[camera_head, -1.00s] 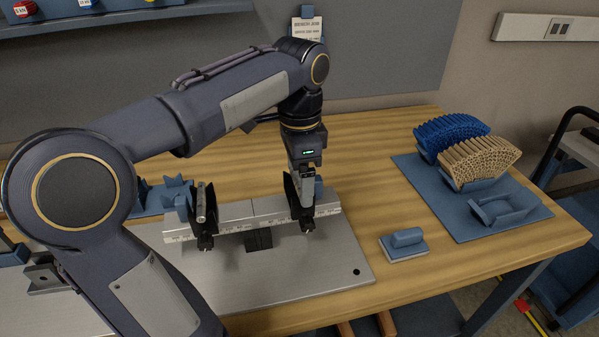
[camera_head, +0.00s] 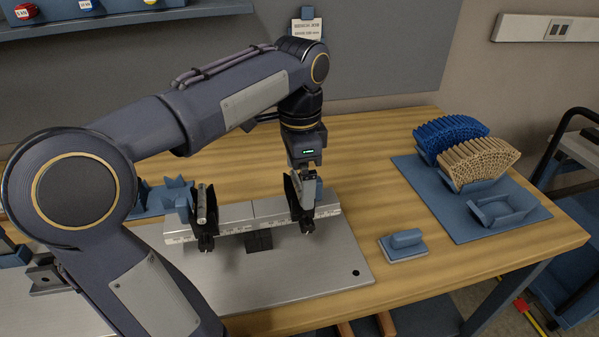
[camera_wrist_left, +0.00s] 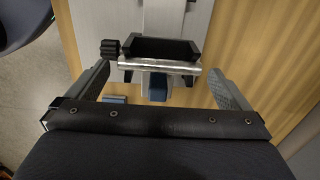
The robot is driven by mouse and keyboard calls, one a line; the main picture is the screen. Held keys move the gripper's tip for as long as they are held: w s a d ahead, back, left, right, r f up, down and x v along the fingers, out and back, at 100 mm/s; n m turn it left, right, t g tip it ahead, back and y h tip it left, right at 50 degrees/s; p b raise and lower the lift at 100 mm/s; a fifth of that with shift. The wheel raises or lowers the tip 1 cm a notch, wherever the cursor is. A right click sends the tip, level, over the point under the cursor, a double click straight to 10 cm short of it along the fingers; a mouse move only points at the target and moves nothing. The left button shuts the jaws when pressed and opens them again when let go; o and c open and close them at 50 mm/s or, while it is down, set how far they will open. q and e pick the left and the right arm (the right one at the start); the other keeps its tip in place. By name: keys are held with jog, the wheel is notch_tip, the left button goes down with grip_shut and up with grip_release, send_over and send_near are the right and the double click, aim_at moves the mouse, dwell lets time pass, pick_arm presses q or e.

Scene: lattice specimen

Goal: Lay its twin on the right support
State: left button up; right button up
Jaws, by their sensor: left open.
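A bright metal roller (camera_wrist_left: 160,66) lies across the black right support (camera_wrist_left: 160,48) in the left wrist view. My left gripper (camera_wrist_left: 160,90) is open, with one finger beyond each end of the roller and a gap on both sides. In the head view my left gripper (camera_head: 306,188) is low at the right support (camera_head: 306,222), and largely hides the roller there. A matching grey roller (camera_head: 201,204) rests on the left support (camera_head: 205,240). My right gripper is not in view.
Both supports stand at a ruled metal bar (camera_head: 236,227) on a grey base plate (camera_head: 300,275). A blue-handled block (camera_head: 404,244) lies to the right. A blue tray (camera_head: 445,205) holds blue and tan fan-shaped lattices (camera_head: 450,135) (camera_head: 477,160) and an empty cradle (camera_head: 503,209).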

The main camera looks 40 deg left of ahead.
aim_at(300, 184)
pick_arm(q)
jog(key=shift+r+p, duration=2.1)
jog(key=shift+r, duration=0.2)
jog(key=shift+f, duration=0.1)
notch_tip(300, 184, up, 8)
jog(key=p, duration=0.1)
jog(key=shift+f, duration=0.1)
jog(key=s+d+f+n+t+h, duration=0.1)
jog(key=s+d+f+n, duration=0.3)
jog(key=f, duration=0.4)
jog(key=s+d+f+n+t+h, duration=0.2)
jog(key=s+d+f+n+t, duration=0.2)
jog(key=s+f, duration=0.4)
jog(key=shift+s+d+f+n+h+p, duration=0.35)
jog(key=shift+s+d+n, duration=0.25)
jog(key=shift+d, duration=0.3)
